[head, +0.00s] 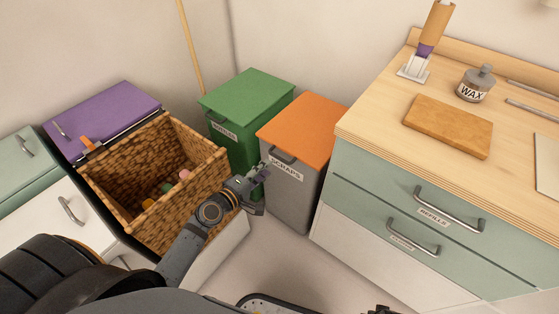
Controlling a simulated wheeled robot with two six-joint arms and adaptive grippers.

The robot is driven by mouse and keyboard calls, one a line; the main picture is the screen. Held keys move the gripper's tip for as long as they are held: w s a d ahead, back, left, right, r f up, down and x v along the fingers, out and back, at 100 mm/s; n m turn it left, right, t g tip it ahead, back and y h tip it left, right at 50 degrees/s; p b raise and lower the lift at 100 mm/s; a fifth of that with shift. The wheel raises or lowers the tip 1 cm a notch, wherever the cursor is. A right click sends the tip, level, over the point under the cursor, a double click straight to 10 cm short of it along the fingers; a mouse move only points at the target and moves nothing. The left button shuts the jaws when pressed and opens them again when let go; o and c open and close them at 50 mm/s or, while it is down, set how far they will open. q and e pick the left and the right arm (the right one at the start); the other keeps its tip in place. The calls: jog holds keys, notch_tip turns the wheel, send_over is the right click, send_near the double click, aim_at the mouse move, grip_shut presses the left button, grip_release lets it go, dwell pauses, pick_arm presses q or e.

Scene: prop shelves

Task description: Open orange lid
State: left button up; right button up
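The orange lid (305,130) lies closed on a grey bin (292,201) labelled SCRAPS. A dark handle (283,156) sits on the lid's front edge. My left gripper (262,172) is just in front of the bin, below and left of the handle, close to the label. I cannot tell whether it touches the bin. Its fingers are small and dark here, so I cannot tell whether they are open or shut. My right gripper does not show clearly; only a small dark piece is at the bottom edge.
A green lidded bin (246,105) stands left of the orange lid. A drawer cabinet (435,215) stands close on the right. Some floor is clear in front.

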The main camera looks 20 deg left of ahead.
aim_at(279, 159)
pick_arm(q)
jog(key=x, duration=0.8)
jog(key=shift+w+d+f+b, duration=0.1)
jog(key=shift+w+d+b, duration=0.05)
jog(key=shift+w+b, duration=0.2)
grip_shut()
